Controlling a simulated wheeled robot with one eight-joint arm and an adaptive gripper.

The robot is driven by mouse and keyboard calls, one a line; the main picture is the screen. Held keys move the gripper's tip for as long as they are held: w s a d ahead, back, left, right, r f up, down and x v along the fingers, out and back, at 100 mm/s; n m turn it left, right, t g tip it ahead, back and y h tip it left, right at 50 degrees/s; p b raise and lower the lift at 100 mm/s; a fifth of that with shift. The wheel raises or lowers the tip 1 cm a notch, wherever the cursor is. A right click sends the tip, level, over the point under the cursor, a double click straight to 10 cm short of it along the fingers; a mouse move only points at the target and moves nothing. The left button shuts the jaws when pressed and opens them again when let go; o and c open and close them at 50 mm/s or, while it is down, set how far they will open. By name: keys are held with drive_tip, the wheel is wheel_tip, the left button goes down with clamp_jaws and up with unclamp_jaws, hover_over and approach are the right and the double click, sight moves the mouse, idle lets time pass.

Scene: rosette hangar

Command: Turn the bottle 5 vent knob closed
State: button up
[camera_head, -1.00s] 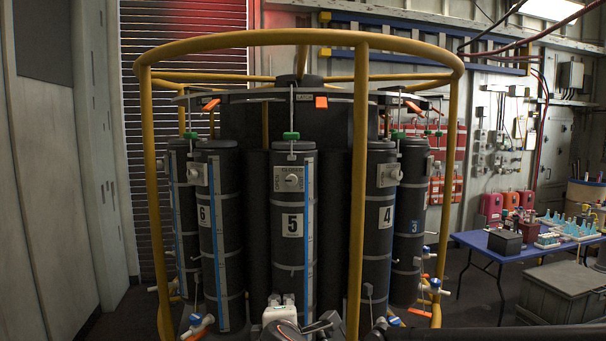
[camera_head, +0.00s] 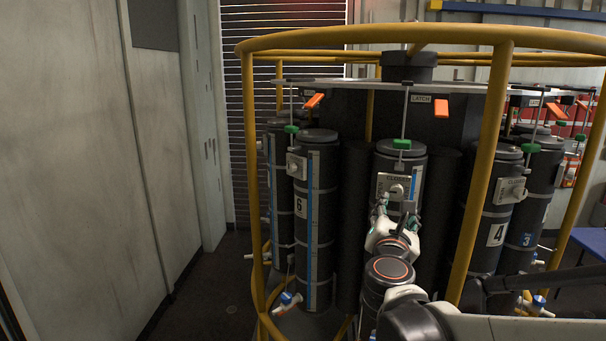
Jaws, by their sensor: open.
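The vent knob (camera_head: 397,188) of bottle 5 is a small light knob on a grey plate (camera_head: 388,178) near the top of the dark middle bottle (camera_head: 403,159). Lettering on the plate above the knob seems to read CLOSED. My gripper (camera_head: 395,203) is open, raised in front of the plate, with its fingers close to the knob. I cannot tell whether they touch it. My arm and gripper hide the bottle's number label and most of its lower front. The fingers partly cover the knob, so its exact angle is unclear.
A yellow tubular cage (camera_head: 486,160) rings the bottles, with an upright just right of my arm. Bottle 6 (camera_head: 317,240) stands left, bottle 4 (camera_head: 492,240) right. A green fitting (camera_head: 402,144) and an orange latch tab (camera_head: 441,108) are above. A blue table edge (camera_head: 590,240) is at far right.

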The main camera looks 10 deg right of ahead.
sight(397, 192)
drive_tip(key=p+x, duration=0.1)
drive_tip(key=x, duration=1.1)
drive_tip(key=shift+w+d, duration=0.1)
drive_tip(key=c, duration=1.1)
